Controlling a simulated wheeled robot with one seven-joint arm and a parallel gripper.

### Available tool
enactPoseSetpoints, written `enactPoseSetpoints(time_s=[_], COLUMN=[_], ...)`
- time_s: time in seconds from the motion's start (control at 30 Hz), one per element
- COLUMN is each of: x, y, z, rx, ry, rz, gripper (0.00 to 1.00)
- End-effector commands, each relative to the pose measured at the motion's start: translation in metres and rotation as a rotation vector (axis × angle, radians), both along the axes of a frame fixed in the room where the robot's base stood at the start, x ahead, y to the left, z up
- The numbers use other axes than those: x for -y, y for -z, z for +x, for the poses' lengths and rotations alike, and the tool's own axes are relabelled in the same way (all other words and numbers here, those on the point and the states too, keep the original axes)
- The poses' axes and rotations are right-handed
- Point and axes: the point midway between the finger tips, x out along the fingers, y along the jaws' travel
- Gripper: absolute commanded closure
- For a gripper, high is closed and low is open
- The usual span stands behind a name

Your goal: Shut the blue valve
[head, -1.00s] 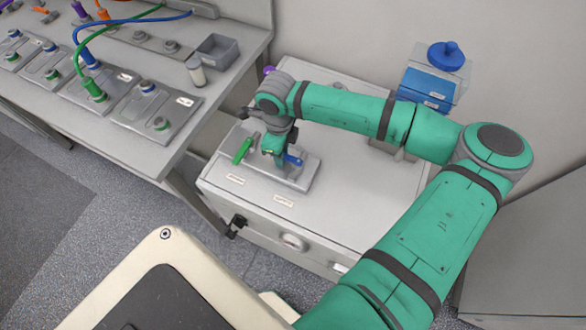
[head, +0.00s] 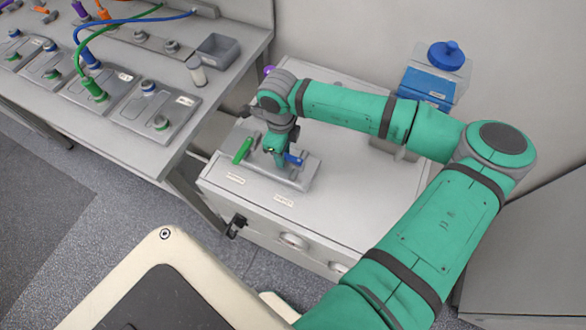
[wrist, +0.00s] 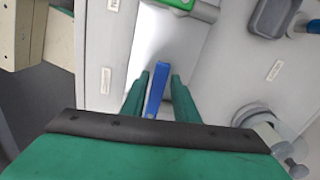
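The blue valve handle (head: 293,159) is on a grey plate (head: 302,180) on top of a light grey cabinet. In the wrist view the blue handle (wrist: 156,92) lies lengthwise between the two fingers of my gripper (wrist: 157,92). A gap shows on each side of it, so the gripper looks open around it. In the head view my gripper (head: 275,158) points down at the plate and hides part of the blue valve. The green valve handle (head: 242,150) is to the left on the same plate; it shows at the top of the wrist view (wrist: 178,3).
The cabinet (head: 355,205) has labels on top and a knob (head: 293,241) on its front. A clear container with a blue lid (head: 446,55) stands behind. A bench with cables, a small vial (head: 196,70) and a grey bin (head: 218,50) is at left.

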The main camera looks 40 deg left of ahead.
Motion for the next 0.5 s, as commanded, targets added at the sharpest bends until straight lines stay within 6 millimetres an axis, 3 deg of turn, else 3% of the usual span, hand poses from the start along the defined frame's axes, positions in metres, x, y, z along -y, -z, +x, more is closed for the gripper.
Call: enactPoseSetpoints(time_s=[0.5], x=[-0.005], y=[-0.052], z=[0.0], rx=[0.002], ry=[-0.01], rz=[0.001], gripper=[0.73])
